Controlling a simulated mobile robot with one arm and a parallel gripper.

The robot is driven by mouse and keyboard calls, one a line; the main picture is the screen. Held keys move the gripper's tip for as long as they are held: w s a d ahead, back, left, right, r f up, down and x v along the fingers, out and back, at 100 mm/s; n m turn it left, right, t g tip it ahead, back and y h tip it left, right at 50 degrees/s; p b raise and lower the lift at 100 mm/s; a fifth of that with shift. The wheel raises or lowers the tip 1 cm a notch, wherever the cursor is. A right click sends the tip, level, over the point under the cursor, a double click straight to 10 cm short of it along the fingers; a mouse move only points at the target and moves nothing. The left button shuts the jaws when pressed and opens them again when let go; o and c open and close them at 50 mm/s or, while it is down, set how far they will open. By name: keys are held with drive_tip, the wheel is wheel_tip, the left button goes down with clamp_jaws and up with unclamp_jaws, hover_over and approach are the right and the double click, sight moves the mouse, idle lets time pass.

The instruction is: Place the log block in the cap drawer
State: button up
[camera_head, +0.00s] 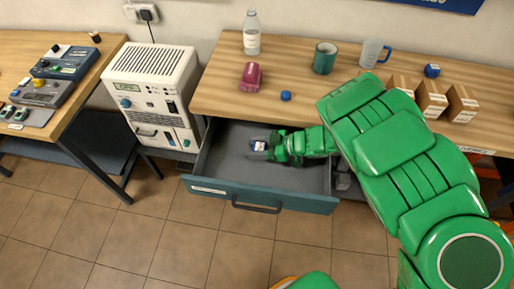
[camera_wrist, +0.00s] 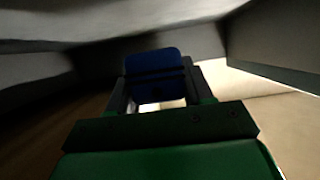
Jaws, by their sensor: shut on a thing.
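The log block (camera_head: 258,145), a small blue and white piece, is between the fingers of my gripper (camera_head: 265,150) inside the open cap drawer (camera_head: 322,178). In the wrist view the dark blue log block (camera_wrist: 153,62) fills the gap between the two dark fingers of my gripper (camera_wrist: 156,84). My gripper is shut on it. The drawer is pulled out below the bench top, with a handle and a white label on its teal front. Whether the block touches the drawer floor cannot be told. The rest of the drawer floor in view looks bare.
The wooden bench top (camera_head: 222,98) overhangs the drawer's back. On it stand a bottle (camera_head: 251,35), a pink device (camera_head: 250,77), a blue cap (camera_head: 286,96), a green mug (camera_head: 324,58), a clear mug (camera_head: 372,53) and cardboard boxes (camera_head: 431,99). A white cabinet (camera_head: 150,90) stands left.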

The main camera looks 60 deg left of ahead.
drive_tip(key=shift+f, duration=0.35)
drive_tip(key=shift+f, duration=0.55)
drive_tip(key=o, duration=1)
drive_tip(key=shift+o, duration=0.2)
drive_tip(key=shift+r, duration=0.4)
drive_tip(key=shift+w+d+r, duration=0.15)
drive_tip(key=shift+r, duration=0.1)
drive_tip(key=shift+v, duration=3.5)
